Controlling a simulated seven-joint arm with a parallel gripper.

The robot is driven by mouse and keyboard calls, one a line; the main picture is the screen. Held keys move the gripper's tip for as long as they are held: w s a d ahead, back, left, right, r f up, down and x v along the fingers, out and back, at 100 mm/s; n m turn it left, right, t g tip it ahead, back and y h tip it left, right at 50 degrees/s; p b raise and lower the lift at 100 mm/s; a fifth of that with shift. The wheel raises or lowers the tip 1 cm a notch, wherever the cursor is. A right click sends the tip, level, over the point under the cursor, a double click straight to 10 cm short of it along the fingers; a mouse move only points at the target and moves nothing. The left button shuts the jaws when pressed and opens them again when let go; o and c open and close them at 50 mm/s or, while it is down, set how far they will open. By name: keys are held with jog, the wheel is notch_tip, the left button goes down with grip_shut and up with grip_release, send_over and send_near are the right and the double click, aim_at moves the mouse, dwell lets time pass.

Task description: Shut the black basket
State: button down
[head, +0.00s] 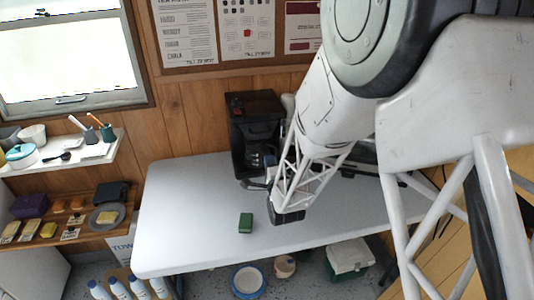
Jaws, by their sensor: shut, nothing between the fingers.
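A black coffee maker (256,120) stands at the back of the white table, against the wood wall. The black basket appears to be the dark part in its front opening (263,160); it is small and dark, so I cannot tell how far out it stands. My arm hides the right side of the machine, and I cannot tell whether the fingers touch the basket.
A small green block (245,223) lies on the white table (190,215), in front of the coffee maker. The table's left part is clear. Shelves (75,160) with small goods are on the left. Bottles, a bowl and a green-and-white box (349,260) are below the table.

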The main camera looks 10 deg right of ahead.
jog(key=shift+s+f, duration=0.15)
jog(key=shift+s, duration=0.6)
jog(key=shift+s+f, duration=0.15)
jog(key=shift+s, duration=0.6)
jog(key=shift+r, duration=0.1)
jog(key=s+r+n+g, duration=0.9)
jog(key=r, duration=0.2)
jog(key=s+r+n+g, duration=0.3)
jog(key=s+n+g, duration=0.1)
jog(key=s, duration=0.8)
jog(key=s+r+n+g, duration=0.4)
jog(key=s, duration=0.8)
jog(key=shift+s+d+n+h, duration=0.2)
jog(key=shift+d+n+h, duration=0.05)
jog(key=shift+n+h, duration=0.05)
